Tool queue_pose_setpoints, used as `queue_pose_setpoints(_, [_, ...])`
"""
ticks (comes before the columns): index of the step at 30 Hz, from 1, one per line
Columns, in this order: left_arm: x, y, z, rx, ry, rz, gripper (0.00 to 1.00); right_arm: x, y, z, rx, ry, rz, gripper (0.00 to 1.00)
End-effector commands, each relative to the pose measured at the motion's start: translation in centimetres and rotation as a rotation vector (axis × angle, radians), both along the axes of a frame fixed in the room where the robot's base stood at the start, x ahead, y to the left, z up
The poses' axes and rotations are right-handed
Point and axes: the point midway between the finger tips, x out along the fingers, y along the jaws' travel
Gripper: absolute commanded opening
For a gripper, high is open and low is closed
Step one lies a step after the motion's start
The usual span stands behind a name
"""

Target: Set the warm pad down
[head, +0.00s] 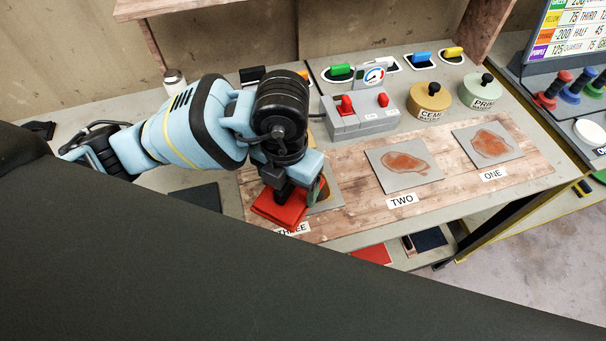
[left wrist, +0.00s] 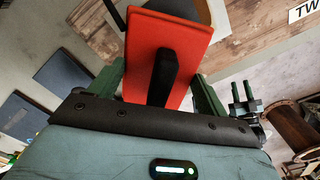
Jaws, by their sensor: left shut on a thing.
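A flat red pad (head: 281,209) with a black upright handle (left wrist: 164,78) is held by my left gripper (head: 291,187). The pad also shows in the left wrist view (left wrist: 185,42), between the gripper's two green fingers, which close around the handle. In the head view the pad is over the left end of the wooden board, partly covering the label THREE (head: 292,229) and next to a grey plate (head: 328,196) with a brown patch. I cannot tell whether the pad touches the board.
Grey plates with brown patches lie at TWO (head: 425,177) and ONE (head: 503,155). A grey switch box (head: 367,122), a tan pot (head: 430,103) and a pale green pot (head: 482,93) stand behind. A dark mat (head: 198,197) lies left of the board. Red (head: 372,254) and dark pads lie on a lower shelf.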

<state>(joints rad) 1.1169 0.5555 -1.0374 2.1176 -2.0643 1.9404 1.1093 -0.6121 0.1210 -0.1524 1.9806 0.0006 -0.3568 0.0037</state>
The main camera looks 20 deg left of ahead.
Motion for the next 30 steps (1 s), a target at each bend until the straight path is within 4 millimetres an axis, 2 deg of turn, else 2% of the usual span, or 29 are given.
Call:
queue_pose_setpoints(3, [2.1, -0.6, -0.1, 0.000, -0.002, 0.002, 0.33, -0.1, 0.0, -0.1, 0.000, 0.002, 0.000, 0.36])
queue_pose_setpoints(8, [3.6, -1.0, -0.3, -0.001, -0.001, 0.000, 0.33, -0.1, 0.0, -0.2, 0.000, 0.004, 0.001, 0.36])
queue_pose_setpoints(19, [4.8, -1.4, -0.3, -0.002, -0.003, 0.000, 0.33, -0.1, 0.2, -0.1, 0.005, 0.004, -0.007, 0.36])
queue_pose_setpoints(25, [4.7, -1.3, -3.2, 0.001, 0.001, 0.000, 0.33, -0.1, 0.3, -0.1, 0.009, 0.004, -0.010, 0.36])
queue_pose_setpoints(30, [4.8, -1.3, -3.9, 0.000, -0.005, -0.001, 0.33, -0.1, 0.3, -0.1, 0.009, 0.003, -0.010, 0.36])
